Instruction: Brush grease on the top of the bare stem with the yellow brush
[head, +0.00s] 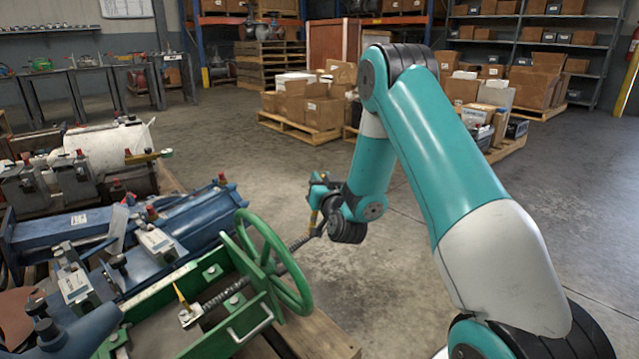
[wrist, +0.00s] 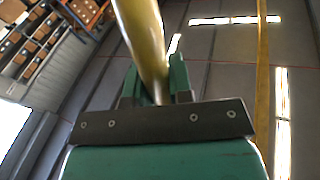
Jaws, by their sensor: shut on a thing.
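The yellow brush (wrist: 145,45) is held by its handle between the teal jaws of my gripper (wrist: 155,85). The bristles cannot be made out. The bare stem (head: 300,243) is a dark threaded rod. It runs up through the green handwheel (head: 285,268) and its upper end lies close beside the brush and my wrist. Whether brush and stem touch cannot be told.
The green valve frame (head: 150,300) lies on a pallet with blue machine parts (head: 165,235) to its left. A yellow pointed piece (head: 180,297) stands on a small pale plate there. Boxes on a pallet (head: 310,105) stand behind.

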